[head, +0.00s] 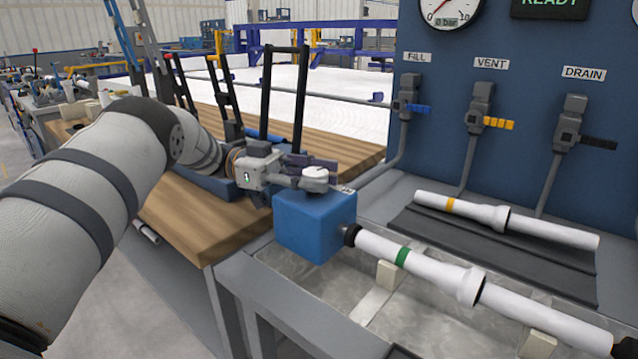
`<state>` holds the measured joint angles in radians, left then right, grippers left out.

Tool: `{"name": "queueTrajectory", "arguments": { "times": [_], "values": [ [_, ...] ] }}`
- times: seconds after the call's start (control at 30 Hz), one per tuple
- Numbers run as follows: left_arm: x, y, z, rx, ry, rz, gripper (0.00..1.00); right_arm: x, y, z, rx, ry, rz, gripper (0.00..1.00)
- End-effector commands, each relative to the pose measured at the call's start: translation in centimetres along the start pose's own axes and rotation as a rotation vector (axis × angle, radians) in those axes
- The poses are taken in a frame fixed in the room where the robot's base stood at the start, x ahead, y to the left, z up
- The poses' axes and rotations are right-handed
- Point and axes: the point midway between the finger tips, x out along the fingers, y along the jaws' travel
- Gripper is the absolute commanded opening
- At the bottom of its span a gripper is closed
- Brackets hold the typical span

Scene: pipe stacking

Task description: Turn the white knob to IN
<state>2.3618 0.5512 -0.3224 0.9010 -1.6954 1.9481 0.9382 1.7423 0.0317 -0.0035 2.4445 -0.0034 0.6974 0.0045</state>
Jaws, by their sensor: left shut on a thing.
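The white knob (316,173) sits on top of a blue block (315,222) at the edge of the metal bench. My left gripper (308,178) reaches in from the left, level with the knob, and is shut on it. The fingers partly cover the knob. A small label (346,189) shows at the block's top right corner, but its text is too small to read. The knob's pointing direction cannot be told. My right gripper is not in view.
A white pipe with a green band (430,262) runs right from the block over supports. Another with a yellow band (500,214) lies on a dark mat (470,243). A blue panel (540,130) with FILL, VENT and DRAIN valves stands behind. A wooden bench (200,222) lies left.

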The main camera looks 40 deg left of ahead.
Motion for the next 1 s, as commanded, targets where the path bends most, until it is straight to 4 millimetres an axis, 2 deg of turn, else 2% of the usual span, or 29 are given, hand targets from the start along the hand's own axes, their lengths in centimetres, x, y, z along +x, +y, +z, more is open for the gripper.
{"name": "queueTrajectory", "arguments": {
  "times": [0.47, 0.5, 0.57, 0.87, 1.0],
  "values": [
    [0.1, 0.1, 0.0, -0.002, 0.000, 0.014, 0.06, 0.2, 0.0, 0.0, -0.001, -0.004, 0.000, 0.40],
    [0.1, 0.1, 0.0, -0.002, 0.000, 0.014, 0.41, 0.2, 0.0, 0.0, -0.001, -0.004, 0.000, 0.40],
    [0.1, 0.0, 0.0, -0.002, 0.000, 0.014, 0.55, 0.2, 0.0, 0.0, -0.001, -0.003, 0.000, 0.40],
    [0.0, 0.0, -0.1, 0.000, 0.000, 0.012, 0.55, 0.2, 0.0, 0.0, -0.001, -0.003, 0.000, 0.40],
    [0.1, 0.0, -2.2, 0.004, 0.001, 0.012, 0.55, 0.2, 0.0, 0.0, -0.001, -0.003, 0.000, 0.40]
  ]
}}
